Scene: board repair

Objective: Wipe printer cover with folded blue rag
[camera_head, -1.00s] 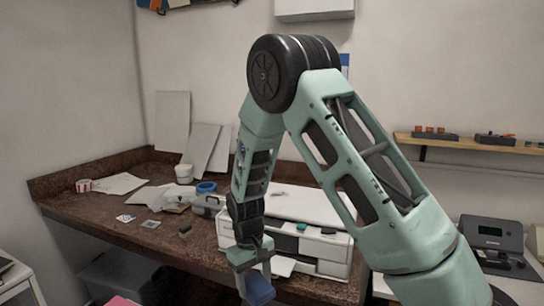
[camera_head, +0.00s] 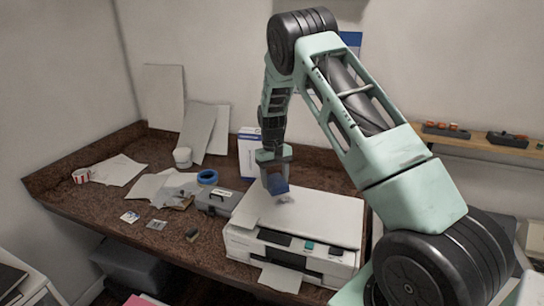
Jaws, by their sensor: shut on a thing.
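The white printer (camera_head: 312,218) stands on the brown counter with its flat cover facing up and its front panel toward me. My gripper (camera_head: 276,182) is over the back left part of the cover, shut on the folded blue rag (camera_head: 278,188). The rag hangs just at or slightly above the cover; I cannot tell whether it touches. A small greyish mark (camera_head: 287,199) shows on the cover beside the rag. A paper sheet (camera_head: 281,279) sticks out of the printer's front.
A grey box (camera_head: 215,204), a roll of blue tape (camera_head: 208,177) and a white-and-blue carton (camera_head: 249,152) stand left of and behind the printer. Papers (camera_head: 165,187) and small items lie on the counter (camera_head: 110,211). A shelf (camera_head: 478,146) is on the right wall.

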